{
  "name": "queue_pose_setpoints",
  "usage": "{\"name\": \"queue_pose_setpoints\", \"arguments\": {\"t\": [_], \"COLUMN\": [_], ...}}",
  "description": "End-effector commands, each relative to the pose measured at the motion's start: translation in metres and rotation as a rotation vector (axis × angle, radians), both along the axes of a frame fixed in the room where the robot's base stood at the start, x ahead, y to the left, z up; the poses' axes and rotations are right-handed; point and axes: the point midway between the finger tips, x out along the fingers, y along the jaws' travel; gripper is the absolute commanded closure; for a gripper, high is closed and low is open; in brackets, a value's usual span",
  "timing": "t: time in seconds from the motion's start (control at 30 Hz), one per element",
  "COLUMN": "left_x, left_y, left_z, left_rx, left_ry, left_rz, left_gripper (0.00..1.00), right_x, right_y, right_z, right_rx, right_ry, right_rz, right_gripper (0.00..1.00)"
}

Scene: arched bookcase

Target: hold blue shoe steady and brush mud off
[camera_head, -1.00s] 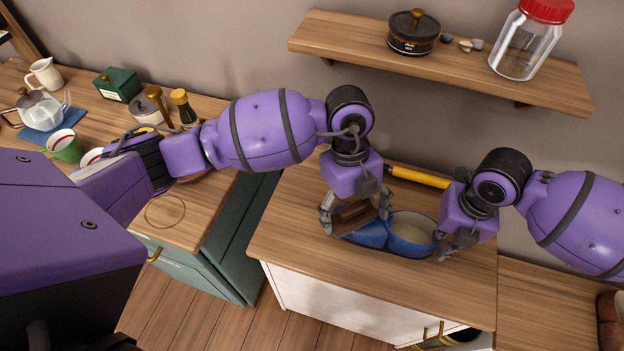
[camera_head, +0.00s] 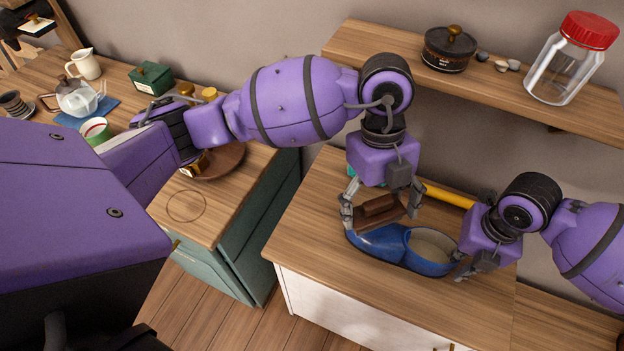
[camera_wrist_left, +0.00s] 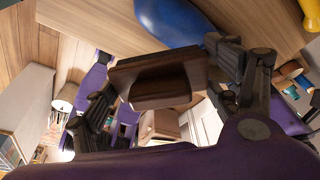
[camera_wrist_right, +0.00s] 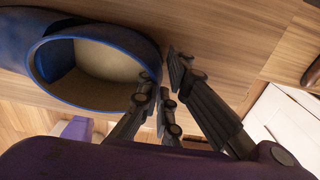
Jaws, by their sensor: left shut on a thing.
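The blue shoe (camera_head: 380,241) lies on the wooden counter, its beige-lined opening facing up and to the right. Its toe shows in the left wrist view (camera_wrist_left: 172,22), its opening in the right wrist view (camera_wrist_right: 95,72). My left gripper (camera_head: 379,214) is shut on a brown wooden brush (camera_head: 372,214), held across the jaws above the toe. The brush also shows in the left wrist view (camera_wrist_left: 160,80); I cannot tell whether it touches the shoe. No mud is visible.
A yellow-handled tool (camera_head: 448,195) lies behind the shoe. A shelf (camera_head: 480,82) overhead carries a dark pot (camera_head: 448,48), pebbles and a red-lidded jar (camera_head: 572,58). A teapot (camera_head: 76,98) and cups stand on the left counter. The counter in front of the shoe is clear.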

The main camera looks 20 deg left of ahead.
Motion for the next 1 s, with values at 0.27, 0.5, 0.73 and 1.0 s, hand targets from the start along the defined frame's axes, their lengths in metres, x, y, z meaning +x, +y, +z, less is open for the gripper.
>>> {"name": "queue_pose_setpoints", "arguments": {"t": [0.27,0.5,0.73,1.0], "left_x": [0.0012,0.0012,0.0012,0.0012], "left_y": [-0.0006,-0.0008,-0.0008,-0.0009], "left_z": [0.0017,0.0017,0.0016,0.0017], "left_rx": [-0.001,-0.001,-0.001,-0.002], "left_ry": [-0.004,-0.004,-0.004,-0.005], "left_rz": [-0.001,-0.001,-0.001,-0.001], "left_gripper": [0.55,0.55,0.55,0.55], "right_x": [0.0002,0.0002,0.0002,0.0012], "right_y": [0.0003,0.0002,0.0002,-0.0002], "right_z": [0.0003,0.0003,0.0002,0.0098], "right_rx": [0.001,0.001,0.000,0.001], "right_ry": [-0.001,-0.001,0.000,-0.003], "right_rz": [0.000,0.000,0.000,0.000], "right_gripper": [1.00,0.82,0.73,0.73]}}
